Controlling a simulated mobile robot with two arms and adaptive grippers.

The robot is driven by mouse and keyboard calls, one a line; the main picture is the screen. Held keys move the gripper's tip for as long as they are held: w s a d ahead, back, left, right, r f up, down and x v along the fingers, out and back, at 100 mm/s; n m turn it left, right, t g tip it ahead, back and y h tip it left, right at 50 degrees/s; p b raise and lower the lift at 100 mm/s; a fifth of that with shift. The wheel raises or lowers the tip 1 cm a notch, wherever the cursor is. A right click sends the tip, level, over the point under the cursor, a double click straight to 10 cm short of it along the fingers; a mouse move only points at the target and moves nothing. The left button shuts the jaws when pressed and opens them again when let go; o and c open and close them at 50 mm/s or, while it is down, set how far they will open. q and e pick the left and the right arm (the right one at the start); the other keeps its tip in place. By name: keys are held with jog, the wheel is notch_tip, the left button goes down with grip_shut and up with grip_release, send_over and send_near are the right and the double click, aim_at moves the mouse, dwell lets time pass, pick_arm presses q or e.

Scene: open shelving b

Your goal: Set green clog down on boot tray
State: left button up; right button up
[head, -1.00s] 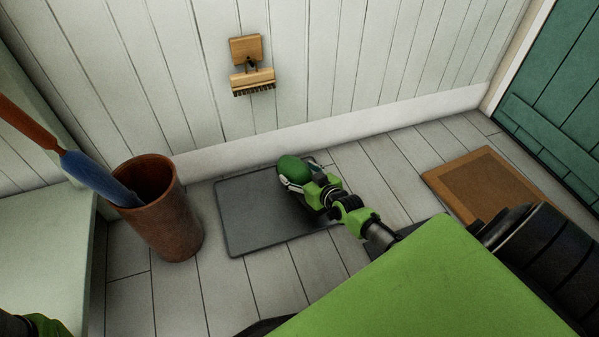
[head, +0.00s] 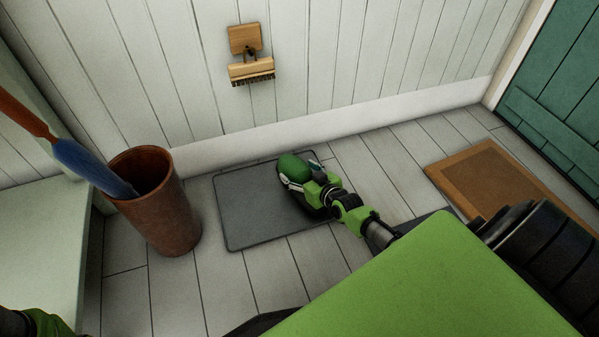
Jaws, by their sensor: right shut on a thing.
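The green clog (head: 292,166) is in my right gripper (head: 297,184), over the back right part of the boot tray. The gripper is shut on it and partly hides it. I cannot tell whether the clog touches the tray. The boot tray (head: 249,213) is a flat dark grey mat-like tray on the floor, and its left part is bare. At the lower left corner a piece of my left arm shows, but its gripper is out of view.
A brown umbrella pot (head: 168,222) with a blue umbrella (head: 92,167) stands left of the tray. A pale bench (head: 45,245) is at the far left. A brown doormat (head: 480,178) lies at right before a green door (head: 555,110). A wooden brush (head: 251,72) hangs on the wall.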

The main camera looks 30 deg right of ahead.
jog(key=shift+f+b, duration=0.45)
jog(key=shift+f, duration=0.05)
jog(key=o, duration=1.4)
jog(key=shift+f, duration=0.1)
jog(key=v, duration=1.2)
